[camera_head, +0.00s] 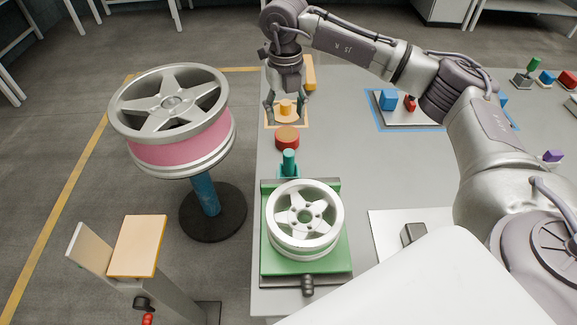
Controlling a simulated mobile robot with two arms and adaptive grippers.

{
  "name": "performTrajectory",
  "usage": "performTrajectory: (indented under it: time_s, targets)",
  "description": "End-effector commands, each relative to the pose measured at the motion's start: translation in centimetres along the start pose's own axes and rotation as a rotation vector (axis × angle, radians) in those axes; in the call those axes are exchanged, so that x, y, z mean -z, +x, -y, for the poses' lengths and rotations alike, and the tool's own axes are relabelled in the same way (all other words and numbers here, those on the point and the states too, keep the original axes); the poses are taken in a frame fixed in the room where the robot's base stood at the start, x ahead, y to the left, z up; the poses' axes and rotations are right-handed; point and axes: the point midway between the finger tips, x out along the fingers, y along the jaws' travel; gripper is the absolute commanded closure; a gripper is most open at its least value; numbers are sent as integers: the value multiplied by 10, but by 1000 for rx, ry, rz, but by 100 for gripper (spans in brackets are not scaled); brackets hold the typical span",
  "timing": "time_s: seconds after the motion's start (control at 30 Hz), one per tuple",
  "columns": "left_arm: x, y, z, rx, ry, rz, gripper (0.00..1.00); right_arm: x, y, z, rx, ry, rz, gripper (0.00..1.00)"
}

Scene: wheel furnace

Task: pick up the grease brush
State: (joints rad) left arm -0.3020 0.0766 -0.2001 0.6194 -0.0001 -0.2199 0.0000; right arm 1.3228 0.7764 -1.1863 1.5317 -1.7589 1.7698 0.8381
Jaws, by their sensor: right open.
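My right gripper (285,103) is open and points down at the far left part of the grey table. Its fingers are on either side of a small orange knobbed piece (286,110), which stands in an orange-outlined square. This piece may be the grease brush, but it is too small and partly covered to be sure. I cannot tell whether the fingers touch it. A round red-brown pot (287,138) with an orange rim stands just in front of it. My left gripper is not in view.
A silver wheel (305,218) lies on a green fixture, with a green peg (289,161) behind it. A larger wheel (170,103) with a pink band stands on a pedestal at left. A blue-edged tray (405,118) lies to the right of the gripper.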

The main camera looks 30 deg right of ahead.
Motion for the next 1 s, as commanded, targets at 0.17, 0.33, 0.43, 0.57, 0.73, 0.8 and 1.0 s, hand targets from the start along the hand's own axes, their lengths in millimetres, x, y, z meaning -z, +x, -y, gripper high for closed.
performTrajectory:
  time_s: [0.17,0.33,0.43,0.57,0.73,0.8,1.0]
  targets:
    - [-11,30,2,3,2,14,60,0,30,0,-1,0,0,39]
    - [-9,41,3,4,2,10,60,0,43,0,-1,0,0,39]
    - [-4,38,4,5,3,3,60,0,54,0,-1,0,-3,39]
    - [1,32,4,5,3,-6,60,1,78,0,1,1,-5,39]
    - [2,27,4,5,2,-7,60,1,109,0,0,1,-4,39]
    - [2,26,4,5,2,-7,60,0,117,0,-1,0,-2,39]
    - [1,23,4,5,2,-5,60,0,130,2,0,0,-1,39]
